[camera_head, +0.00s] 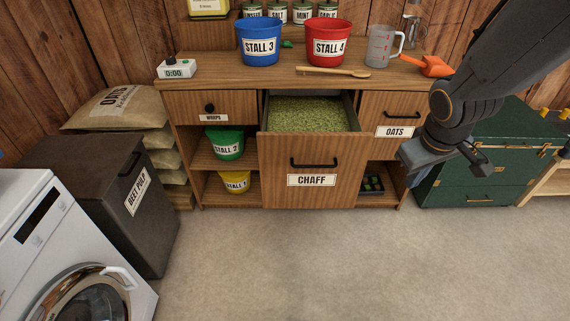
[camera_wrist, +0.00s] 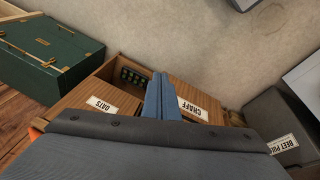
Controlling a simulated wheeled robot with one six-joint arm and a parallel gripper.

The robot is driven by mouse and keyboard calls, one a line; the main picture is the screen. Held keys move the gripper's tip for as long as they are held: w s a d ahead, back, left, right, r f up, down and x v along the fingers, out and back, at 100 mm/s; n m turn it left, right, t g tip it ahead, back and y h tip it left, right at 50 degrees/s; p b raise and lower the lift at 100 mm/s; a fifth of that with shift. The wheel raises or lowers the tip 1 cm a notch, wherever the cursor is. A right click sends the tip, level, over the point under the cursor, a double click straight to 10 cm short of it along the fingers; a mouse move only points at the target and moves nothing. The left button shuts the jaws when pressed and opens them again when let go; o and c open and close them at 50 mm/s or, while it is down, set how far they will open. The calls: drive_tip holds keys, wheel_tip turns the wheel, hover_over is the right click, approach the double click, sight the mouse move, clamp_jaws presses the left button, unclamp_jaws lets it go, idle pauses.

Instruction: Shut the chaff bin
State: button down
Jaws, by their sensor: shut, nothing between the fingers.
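The chaff bin (camera_head: 311,171) is a deep wooden drawer with a black handle and a CHAFF label in the middle of the cabinet. It is pulled out, and green chaff (camera_head: 308,114) shows inside it. My gripper (camera_head: 416,180) is at the right of the drawer, in front of the OATS drawer side of the cabinet. It is apart from the chaff handle. In the wrist view my gripper's blue fingers (camera_wrist: 161,97) are together, with nothing between them.
A blue STALL 3 bucket (camera_head: 259,42), a red STALL 4 bucket (camera_head: 328,42) and a wooden spoon (camera_head: 333,72) are on the countertop. A green trunk (camera_head: 480,165) stands at right, a dark BEET PULP bin (camera_head: 108,190) at left. The floor in front is clear.

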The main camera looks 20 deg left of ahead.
drive_tip(key=w+a+f+n+t+y, duration=0.1)
drive_tip(key=w+a+f+n+y, duration=0.2)
drive_tip(key=a, duration=0.5)
drive_tip(key=w+a+n+t, duration=0.1)
drive_tip(key=w+a+n, duration=0.25)
drive_tip(key=a, duration=0.35)
drive_tip(key=s+a+f+n+g+y+b, duration=0.1)
drive_tip(key=s+a+n+y, duration=0.15)
drive_tip(key=a, duration=0.45)
drive_tip(key=s+a+f+n+g+y+b, duration=0.1)
drive_tip(key=a+n, duration=0.3)
drive_tip(key=a, duration=0.4)
drive_tip(key=shift+w+a+f, duration=1)
drive_tip(key=shift+w+f, duration=0.2)
drive_tip(key=shift+f, duration=0.15)
drive_tip(key=shift+w+a+f, duration=0.95)
drive_tip(key=shift+w+f, duration=0.2)
drive_tip(key=shift+f, duration=0.15)
drive_tip(key=shift+w+a+f, duration=1)
drive_tip(key=shift+w+f, duration=0.2)
drive_tip(key=shift+f, duration=0.15)
